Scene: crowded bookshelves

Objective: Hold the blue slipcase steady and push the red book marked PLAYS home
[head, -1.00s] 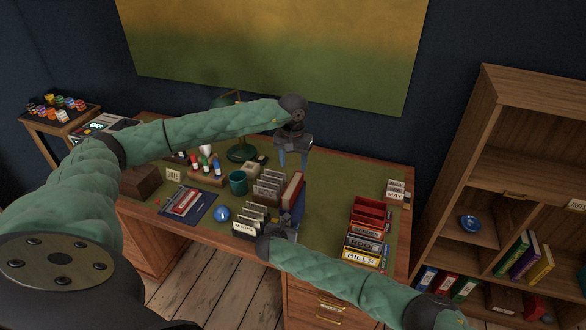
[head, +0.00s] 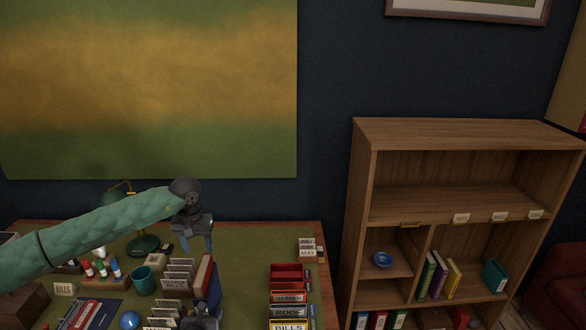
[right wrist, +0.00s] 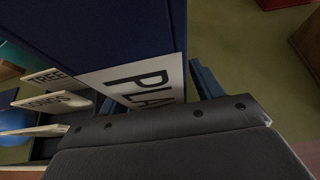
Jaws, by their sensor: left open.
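The red book (head: 202,275) stands upright on the desk, beside the dark blue slipcase (head: 214,294). My left gripper (head: 196,246) is open and empty, fingers pointing down, just beyond the book's top in the head view. My right gripper (head: 201,318) is at the near end of the slipcase, partly cut off by the frame's bottom edge. In the right wrist view, the slipcase's dark blue face (right wrist: 110,35) fills the upper part, with a white label (right wrist: 150,82) reading PLA, the rest hidden.
Card dividers (head: 176,283) stand left of the book, near a teal mug (head: 144,281). A red tray (head: 287,273) with files lies to the right, with bare green desk top (head: 245,265) between. A wooden bookshelf (head: 360,200) stands at the right.

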